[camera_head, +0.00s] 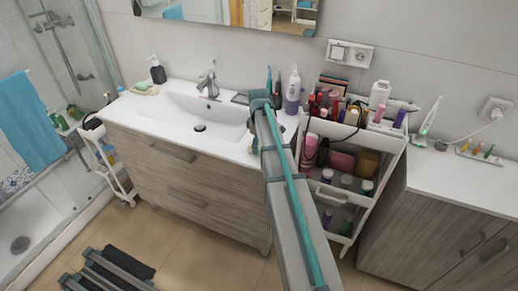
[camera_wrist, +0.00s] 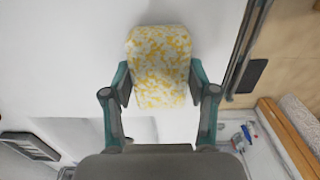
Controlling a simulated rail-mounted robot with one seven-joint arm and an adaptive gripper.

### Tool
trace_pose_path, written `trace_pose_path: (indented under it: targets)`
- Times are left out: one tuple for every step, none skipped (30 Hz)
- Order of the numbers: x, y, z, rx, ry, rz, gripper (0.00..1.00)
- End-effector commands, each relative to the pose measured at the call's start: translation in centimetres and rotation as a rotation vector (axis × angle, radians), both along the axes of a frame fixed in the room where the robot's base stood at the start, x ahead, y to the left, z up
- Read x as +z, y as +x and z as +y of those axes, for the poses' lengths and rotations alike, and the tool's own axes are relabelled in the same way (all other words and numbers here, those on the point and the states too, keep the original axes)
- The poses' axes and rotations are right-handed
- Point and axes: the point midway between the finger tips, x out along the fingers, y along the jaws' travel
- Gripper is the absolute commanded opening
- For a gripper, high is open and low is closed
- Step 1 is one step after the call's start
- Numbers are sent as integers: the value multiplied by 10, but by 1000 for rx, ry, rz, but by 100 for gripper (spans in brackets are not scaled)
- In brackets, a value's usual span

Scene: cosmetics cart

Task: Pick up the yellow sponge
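The yellow sponge (camera_wrist: 160,65) is a rounded block speckled yellow and white in the wrist view. My gripper (camera_wrist: 160,84) has one teal finger on each side of it. The dark pads lie against its left and right edges with no clear gap, so the gripper looks shut on it. Its far end sticks out past the fingertips. The white countertop is behind the sponge; I cannot tell whether the sponge touches it.
The sink (camera_head: 190,125) with its faucet (camera_head: 209,82) is left of my arm. A purple-white bottle (camera_head: 293,90) stands behind the arm. A white cart (camera_head: 338,190) full of cosmetics is close on the right.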

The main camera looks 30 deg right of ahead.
Motion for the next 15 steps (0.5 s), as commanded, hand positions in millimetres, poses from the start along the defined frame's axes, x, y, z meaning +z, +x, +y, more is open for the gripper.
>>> trace_pose_path:
  targets:
    - [0,0,0,0,0,0,45]
    - [0,0,0,0,0,0,40]
    - [0,0,0,0,0,0,33]
    - [0,0,0,0,0,0,28]
    - [0,0,0,0,0,0,23]
    - [0,0,0,0,0,0,16]
    - [0,0,0,0,0,0,16]
    - [0,0,0,0,0,0,16]
    - [0,0,0,0,0,0,16]
    - [0,0,0,0,0,0,16]
    - [0,0,0,0,0,0,16]
    - [0,0,0,0,0,0,16]
    - [1,0,0,0,0,0,16]
    - [1,0,0,0,0,0,16]
    - [2,0,0,0,0,0,16]
